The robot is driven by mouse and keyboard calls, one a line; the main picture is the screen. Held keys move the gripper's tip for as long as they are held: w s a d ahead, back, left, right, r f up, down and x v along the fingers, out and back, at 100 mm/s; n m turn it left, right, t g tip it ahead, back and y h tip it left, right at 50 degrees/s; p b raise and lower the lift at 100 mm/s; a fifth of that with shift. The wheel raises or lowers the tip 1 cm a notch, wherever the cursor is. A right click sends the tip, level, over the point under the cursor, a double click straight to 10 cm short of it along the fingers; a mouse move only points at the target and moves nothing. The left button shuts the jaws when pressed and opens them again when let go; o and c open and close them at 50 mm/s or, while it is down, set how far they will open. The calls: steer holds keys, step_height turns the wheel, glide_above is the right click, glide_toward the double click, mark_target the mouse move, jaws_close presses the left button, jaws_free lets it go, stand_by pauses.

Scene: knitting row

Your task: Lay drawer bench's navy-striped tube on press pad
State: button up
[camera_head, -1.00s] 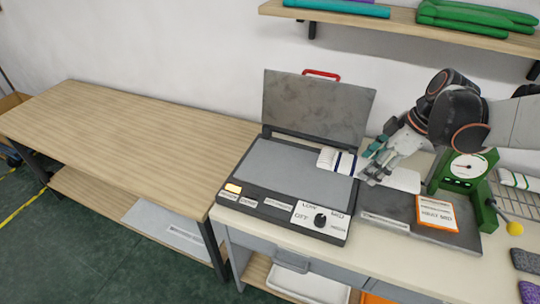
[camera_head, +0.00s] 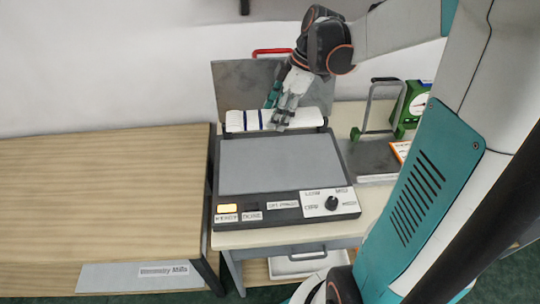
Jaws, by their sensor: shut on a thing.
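The navy-striped tube (camera_head: 244,121) is white with dark blue bands and lies level across the back edge of the press. My gripper (camera_head: 276,118) is shut on it near its middle, and the fingers hide part of it. The press pad (camera_head: 281,163) is a flat grey plate, bare, in front of the tube. I cannot tell whether the tube touches the press. The press lid (camera_head: 235,86) stands open behind, with a red handle (camera_head: 272,51) on top.
A control panel with a knob (camera_head: 332,203) and a lit yellow button (camera_head: 228,209) fronts the press. A green dial gauge (camera_head: 416,99) and a dark plate (camera_head: 372,158) are at the right. The wooden table (camera_head: 100,190) on the left is clear.

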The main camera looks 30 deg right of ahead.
mark_target(271, 161)
step_height(271, 161, down, 17)
steer(key=b, duration=0.5)
steer(key=shift+r, duration=0.15)
steer(key=shift+f+b, duration=0.2)
steer(key=shift+b, duration=0.1)
steer(key=o, duration=0.8)
steer(key=shift+r, duration=0.1)
steer(key=shift+o, duration=0.2)
steer(key=shift+r, duration=0.1)
steer(key=p+v, duration=0.4)
steer(key=v, duration=0.8)
